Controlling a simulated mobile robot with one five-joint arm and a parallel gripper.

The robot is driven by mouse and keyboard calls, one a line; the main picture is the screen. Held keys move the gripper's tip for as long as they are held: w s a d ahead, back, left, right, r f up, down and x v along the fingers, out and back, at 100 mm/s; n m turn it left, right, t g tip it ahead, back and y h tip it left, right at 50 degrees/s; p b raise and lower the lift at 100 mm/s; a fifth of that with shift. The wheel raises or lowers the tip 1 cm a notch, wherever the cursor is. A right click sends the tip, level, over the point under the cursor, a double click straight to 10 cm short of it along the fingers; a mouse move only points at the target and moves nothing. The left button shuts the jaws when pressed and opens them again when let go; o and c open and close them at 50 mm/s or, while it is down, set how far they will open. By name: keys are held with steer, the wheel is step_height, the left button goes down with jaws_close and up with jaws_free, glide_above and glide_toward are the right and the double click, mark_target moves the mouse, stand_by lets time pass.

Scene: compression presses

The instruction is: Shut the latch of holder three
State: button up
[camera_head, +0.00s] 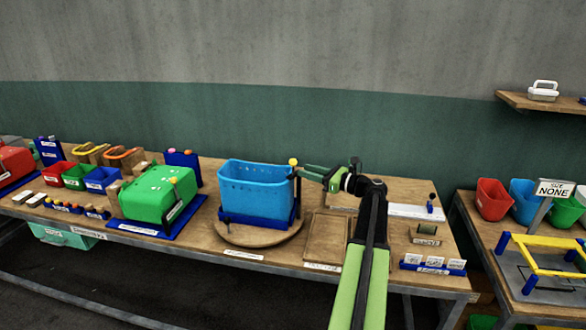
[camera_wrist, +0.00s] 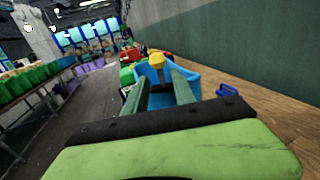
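A light blue bin (camera_head: 255,188) stands in a dark blue holder (camera_head: 262,222) on a round wooden board. A lever with a yellow knob (camera_head: 293,162) stands upright at the holder's right side. The knob also shows in the wrist view (camera_wrist: 157,60). My gripper (camera_head: 304,171) reaches in from the right, with its fingertips close to the knob. In the wrist view my gripper (camera_wrist: 157,82) has its fingers apart, and the knob appears between or just beyond the tips. I cannot tell whether they touch. I cannot read which holder is number three.
A wooden tray (camera_head: 327,240) lies right of the round board. A second table (camera_head: 465,208) with bins and a yellow frame is at the right.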

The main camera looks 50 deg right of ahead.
mark_target(293, 167)
steer(key=x, duration=0.6)
steer(key=shift+w, duration=0.2)
jaws_close()
